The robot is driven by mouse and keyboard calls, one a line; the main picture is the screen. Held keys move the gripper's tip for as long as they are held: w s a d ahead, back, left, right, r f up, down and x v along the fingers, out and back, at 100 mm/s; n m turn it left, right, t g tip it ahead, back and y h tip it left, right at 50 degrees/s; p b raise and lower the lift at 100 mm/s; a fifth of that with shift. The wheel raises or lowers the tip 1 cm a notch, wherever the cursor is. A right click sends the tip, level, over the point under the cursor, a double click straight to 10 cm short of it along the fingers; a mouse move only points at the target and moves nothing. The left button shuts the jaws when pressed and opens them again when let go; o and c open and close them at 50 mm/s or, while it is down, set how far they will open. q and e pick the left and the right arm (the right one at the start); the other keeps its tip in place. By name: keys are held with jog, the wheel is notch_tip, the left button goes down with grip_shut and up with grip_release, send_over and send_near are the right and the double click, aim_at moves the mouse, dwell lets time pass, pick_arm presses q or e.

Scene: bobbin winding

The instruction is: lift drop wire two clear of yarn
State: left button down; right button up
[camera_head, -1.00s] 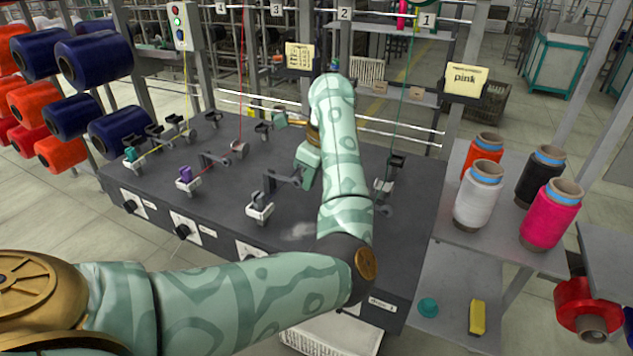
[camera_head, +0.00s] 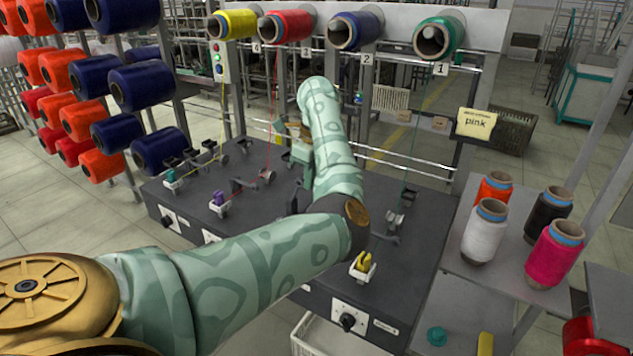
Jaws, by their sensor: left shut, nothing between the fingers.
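My left gripper (camera_head: 298,148) is shut and empty, hanging over the back of the dark winding machine (camera_head: 265,160). My left arm crosses the machine and covers most of station two, so I cannot make out drop wire two or any yarn at it. The blue yarn spool (camera_head: 355,31) sits above label 2 (camera_head: 367,60). I cannot tell whether the gripper touches anything. My right gripper is not in view.
Green yarn (camera_head: 412,125) runs down at station one, red yarn (camera_head: 273,100) at three, yellow yarn (camera_head: 222,105) at four. A yellow bobbin (camera_head: 364,260) sits at the front. Several cones, including a white cone (camera_head: 484,233), stand on the right shelf.

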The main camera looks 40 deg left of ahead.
pick_arm(q)
jog(key=a, duration=0.1)
jog(key=a+r+h, duration=0.1)
jog(key=p, duration=0.1)
jog(key=shift+s+a+r, duration=0.25)
jog(key=shift+s+a, duration=0.1)
jog(key=shift+a, duration=0.05)
jog(key=shift+d+f, duration=0.15)
jog(key=shift+f, duration=0.05)
jog(key=shift+w+r, duration=0.1)
jog(key=shift+r+p, duration=0.45)
jog(key=shift+r, duration=0.3)
